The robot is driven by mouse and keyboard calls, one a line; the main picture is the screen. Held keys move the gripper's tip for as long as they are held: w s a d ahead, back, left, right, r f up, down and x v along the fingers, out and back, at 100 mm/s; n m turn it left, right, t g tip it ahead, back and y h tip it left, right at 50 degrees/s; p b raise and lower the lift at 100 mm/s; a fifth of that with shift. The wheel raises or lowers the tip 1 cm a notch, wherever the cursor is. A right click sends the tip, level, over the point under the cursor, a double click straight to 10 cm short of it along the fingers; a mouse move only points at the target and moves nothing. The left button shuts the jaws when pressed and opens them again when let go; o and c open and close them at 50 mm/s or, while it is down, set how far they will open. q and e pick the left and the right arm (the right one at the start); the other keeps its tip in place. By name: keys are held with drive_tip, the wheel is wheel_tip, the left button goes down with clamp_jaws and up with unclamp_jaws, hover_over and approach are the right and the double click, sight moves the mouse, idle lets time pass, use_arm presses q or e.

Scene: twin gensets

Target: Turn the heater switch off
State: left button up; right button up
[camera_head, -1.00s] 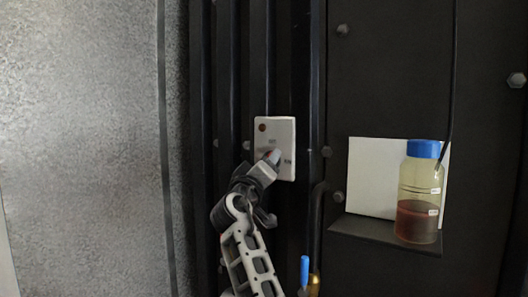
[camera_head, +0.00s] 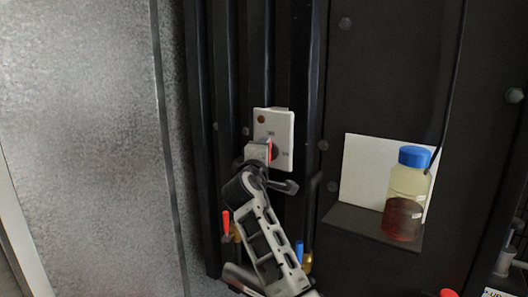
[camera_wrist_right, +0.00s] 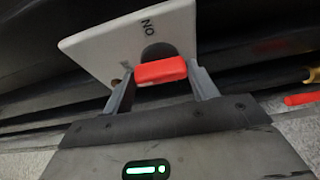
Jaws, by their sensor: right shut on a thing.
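The heater switch is a white plate (camera_head: 275,127) on the dark ribbed panel, with a dull red-brown round lamp (camera_head: 261,119) at its upper left. Its red handle (camera_head: 270,150) sits in a dark round recess, partly hidden by my gripper in the head view. My right gripper (camera_head: 260,153) reaches up from below to the plate. In the right wrist view, its two fingers stand on either side of the red handle (camera_wrist_right: 160,72) and are shut on it. The letters "ON" appear upside down on the plate there; the other label is mostly hidden. My left gripper is out of view.
A blue-capped bottle (camera_head: 405,195) with dark red liquid stands on a small shelf (camera_head: 350,222) to the right. Below the switch, a red-handled fitting (camera_head: 226,222) and a blue-handled one (camera_head: 299,250) flank my arm. A grey speckled panel (camera_head: 85,140) fills the left.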

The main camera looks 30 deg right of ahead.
drive_tip(key=shift+n, duration=0.4)
drive_tip(key=o, duration=1)
use_arm(q)
drive_tip(key=b, duration=0.1)
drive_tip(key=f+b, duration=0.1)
drive_tip(key=b, duration=0.1)
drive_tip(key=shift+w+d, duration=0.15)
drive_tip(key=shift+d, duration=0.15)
use_arm(e)
drive_tip(key=v, duration=1.6)
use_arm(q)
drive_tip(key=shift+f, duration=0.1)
